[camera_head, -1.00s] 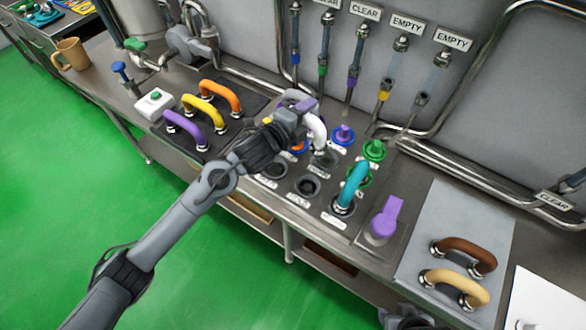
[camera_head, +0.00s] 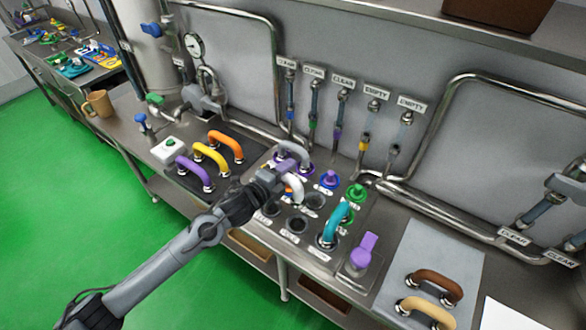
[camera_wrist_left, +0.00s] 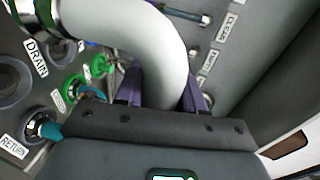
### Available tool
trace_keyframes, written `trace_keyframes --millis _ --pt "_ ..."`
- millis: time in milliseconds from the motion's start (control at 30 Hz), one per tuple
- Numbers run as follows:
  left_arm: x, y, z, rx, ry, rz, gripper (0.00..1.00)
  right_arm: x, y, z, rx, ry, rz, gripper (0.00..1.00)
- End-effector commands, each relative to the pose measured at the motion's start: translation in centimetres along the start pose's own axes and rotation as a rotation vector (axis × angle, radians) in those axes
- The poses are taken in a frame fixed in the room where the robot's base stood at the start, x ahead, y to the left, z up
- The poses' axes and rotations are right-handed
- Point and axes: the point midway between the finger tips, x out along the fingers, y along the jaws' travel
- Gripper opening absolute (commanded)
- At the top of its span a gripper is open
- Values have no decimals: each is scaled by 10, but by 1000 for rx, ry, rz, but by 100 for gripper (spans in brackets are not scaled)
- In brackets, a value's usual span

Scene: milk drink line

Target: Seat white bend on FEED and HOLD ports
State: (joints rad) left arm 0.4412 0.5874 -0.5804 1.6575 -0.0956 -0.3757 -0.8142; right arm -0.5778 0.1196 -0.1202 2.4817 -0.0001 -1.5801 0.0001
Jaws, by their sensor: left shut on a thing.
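The white bend (camera_head: 293,187) is at my left gripper (camera_head: 287,166), over the left part of the port panel (camera_head: 352,238). In the left wrist view the white bend (camera_wrist_left: 160,42) passes between the two purple fingers (camera_wrist_left: 163,92), which are shut on it. One metal-collared end shows at that view's upper left; the other is hidden. I cannot tell whether its ends touch any port. The FEED and HOLD labels are not readable. DRAIN and RETURN labels show in the left wrist view. My right gripper is not in view.
A teal bend (camera_head: 337,220) stands on the panel, near a green port (camera_head: 356,192) and a blue-purple port (camera_head: 329,180). Purple, yellow and orange bends (camera_head: 226,146) stand left. A purple-handled piece (camera_head: 363,250) is at the right. Brown and tan bends (camera_head: 428,308) lie beyond.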

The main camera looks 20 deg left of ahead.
Motion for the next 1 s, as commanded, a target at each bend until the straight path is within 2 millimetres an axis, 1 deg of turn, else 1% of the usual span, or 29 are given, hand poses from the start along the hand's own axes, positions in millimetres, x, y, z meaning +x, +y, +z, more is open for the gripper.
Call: trace_keyframes --millis 167,367,1000 --pt "2 8 0 -1 1 -3 0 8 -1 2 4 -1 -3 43" --pt "5 22 0 -1 1 -3 0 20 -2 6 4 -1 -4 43" --pt "16 81 1 -1 0 -3 0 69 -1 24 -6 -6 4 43"
